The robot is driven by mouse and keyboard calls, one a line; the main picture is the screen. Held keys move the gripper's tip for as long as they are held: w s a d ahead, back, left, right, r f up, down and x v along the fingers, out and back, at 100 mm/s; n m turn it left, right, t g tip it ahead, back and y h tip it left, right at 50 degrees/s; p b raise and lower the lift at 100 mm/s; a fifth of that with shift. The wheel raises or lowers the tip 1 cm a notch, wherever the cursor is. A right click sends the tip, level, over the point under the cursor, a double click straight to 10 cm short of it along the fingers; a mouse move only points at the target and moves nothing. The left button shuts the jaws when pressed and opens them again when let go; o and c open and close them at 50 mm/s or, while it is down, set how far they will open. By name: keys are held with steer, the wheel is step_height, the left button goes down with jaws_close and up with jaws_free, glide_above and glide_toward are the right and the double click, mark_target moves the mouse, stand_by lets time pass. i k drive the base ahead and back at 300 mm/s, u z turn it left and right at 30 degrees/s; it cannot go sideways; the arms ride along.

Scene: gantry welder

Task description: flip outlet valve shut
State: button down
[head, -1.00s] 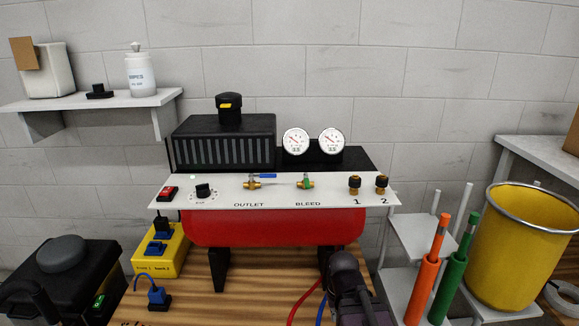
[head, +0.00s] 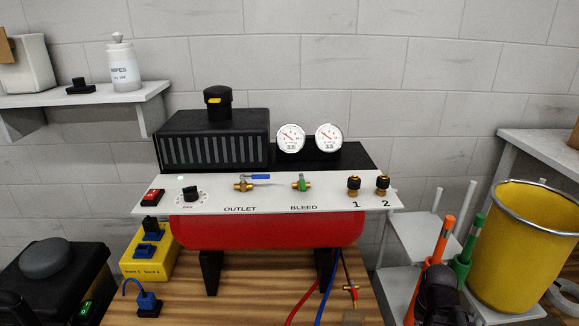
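The outlet valve (head: 243,185) is a small brass fitting on the white panel (head: 215,200), above the word OUTLET. Its blue lever (head: 261,177) points right, roughly level along the panel. The bleed valve, brass with a green handle (head: 302,184), sits to its right above the word BLEED. A dark part of my arm shows at the bottom right, well away from the outlet valve. My gripper's fingers do not show, so their opening cannot be seen.
Two gauges (head: 291,138) and a black motor housing (head: 213,140) stand behind the panel. Brass couplings (head: 354,186) sit at its right. A red tank (head: 265,229) is below. A yellow bin (head: 525,250) stands right. The space above the valves looks clear.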

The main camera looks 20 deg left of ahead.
mark_target(255, 177)
steer(key=z, duration=0.35)
steer(key=k, duration=1.4)
steer(key=u, duration=1.1)
steer(key=i, duration=0.5)
steer(key=z, duration=0.1)
